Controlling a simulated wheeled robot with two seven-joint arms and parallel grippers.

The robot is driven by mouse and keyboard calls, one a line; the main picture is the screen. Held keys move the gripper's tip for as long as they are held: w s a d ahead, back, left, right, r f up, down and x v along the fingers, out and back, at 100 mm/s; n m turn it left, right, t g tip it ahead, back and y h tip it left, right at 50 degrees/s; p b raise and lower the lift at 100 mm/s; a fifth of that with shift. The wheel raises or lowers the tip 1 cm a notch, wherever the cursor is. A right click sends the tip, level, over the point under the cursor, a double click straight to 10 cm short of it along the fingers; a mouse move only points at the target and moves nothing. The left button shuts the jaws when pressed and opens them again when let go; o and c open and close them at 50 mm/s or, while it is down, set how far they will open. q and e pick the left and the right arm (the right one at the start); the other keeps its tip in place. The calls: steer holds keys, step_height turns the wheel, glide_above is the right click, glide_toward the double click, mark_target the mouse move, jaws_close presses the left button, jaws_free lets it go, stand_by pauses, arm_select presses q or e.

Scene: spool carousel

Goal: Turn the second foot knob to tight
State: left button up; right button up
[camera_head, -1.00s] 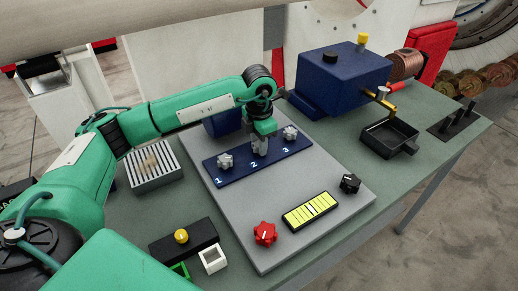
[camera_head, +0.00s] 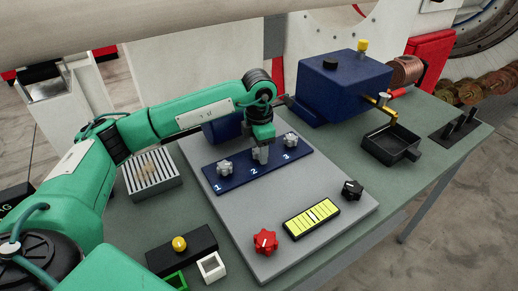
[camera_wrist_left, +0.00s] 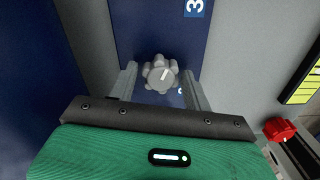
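The blue strip (camera_head: 228,178) carries three grey lobed knobs labelled 1, 2 and 3. Knob 1 (camera_head: 224,168) and knob 3 (camera_head: 290,140) stand clear. My left gripper (camera_head: 260,153) points down at the second knob, which it mostly hides in the head view. In the left wrist view the second knob (camera_wrist_left: 160,74) shows a white pointer mark, tilted up and right. The open fingers of my left gripper (camera_wrist_left: 162,88) stand on either side of it with gaps. I cannot tell how far down the fingers reach. My right gripper is not in view.
A red knob (camera_head: 265,242), a yellow-green gauge (camera_head: 311,218) and a black knob (camera_head: 352,189) sit on the grey plate (camera_head: 225,218). A blue box (camera_head: 343,85) and a black tray (camera_head: 391,146) stand behind right. A slotted grey box (camera_head: 150,175) is at left.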

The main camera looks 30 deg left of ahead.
arm_select(q)
steer(key=shift+r, duration=0.1)
steer(key=shift+r, duration=0.3)
step_height(320, 180, up, 13)
steer(key=b, duration=0.1)
steer(key=shift+b, duration=0.3)
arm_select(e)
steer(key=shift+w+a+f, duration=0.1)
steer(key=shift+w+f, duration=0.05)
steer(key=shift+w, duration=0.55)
